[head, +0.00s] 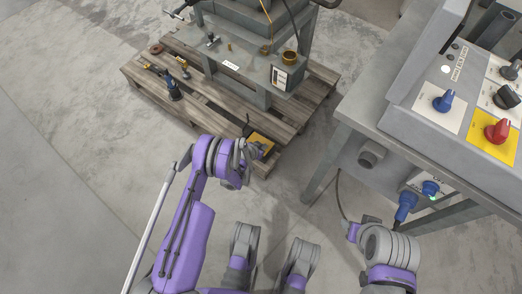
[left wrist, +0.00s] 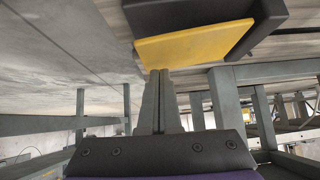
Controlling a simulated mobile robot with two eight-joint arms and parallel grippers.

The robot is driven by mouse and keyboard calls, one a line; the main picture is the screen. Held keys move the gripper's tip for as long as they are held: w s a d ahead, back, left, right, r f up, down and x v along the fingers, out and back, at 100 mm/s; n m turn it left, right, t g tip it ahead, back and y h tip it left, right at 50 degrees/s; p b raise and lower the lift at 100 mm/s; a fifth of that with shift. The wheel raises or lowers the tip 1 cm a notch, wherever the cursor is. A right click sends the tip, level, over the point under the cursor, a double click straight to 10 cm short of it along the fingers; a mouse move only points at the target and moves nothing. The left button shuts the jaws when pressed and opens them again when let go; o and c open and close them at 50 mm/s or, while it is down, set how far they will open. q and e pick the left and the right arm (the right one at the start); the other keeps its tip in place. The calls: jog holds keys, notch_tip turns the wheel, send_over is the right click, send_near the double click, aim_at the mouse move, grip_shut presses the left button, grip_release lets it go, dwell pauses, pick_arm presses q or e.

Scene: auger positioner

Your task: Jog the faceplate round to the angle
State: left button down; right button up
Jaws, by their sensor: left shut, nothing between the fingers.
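The grey positioner machine (head: 247,65) stands on a wooden pallet at the top of the head view. I cannot make out its faceplate. A yellow pedal-like plate (head: 262,141) lies low at the pallet's near edge, partly hidden by my left gripper (head: 250,152). In the left wrist view the yellow plate (left wrist: 195,44) sits on a dark housing (left wrist: 195,14). My left gripper (left wrist: 160,82) is shut and empty there, its tips at the plate's near edge in the picture; contact is unclear. My right gripper (head: 354,230) is low at right, its jaws unclear.
A grey control cabinet (head: 395,119) with blue, black and red knobs stands at the right, with blue plugs (head: 405,204) on its side. A drill-like tool (head: 172,88) and small parts lie on the pallet (head: 200,113). The concrete floor at left is clear.

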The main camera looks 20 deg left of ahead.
pick_arm(q)
jog(key=p+v, duration=0.2)
jog(key=v, duration=0.8)
jog(key=shift+d+r, duration=0.3)
jog(key=shift+s, duration=0.1)
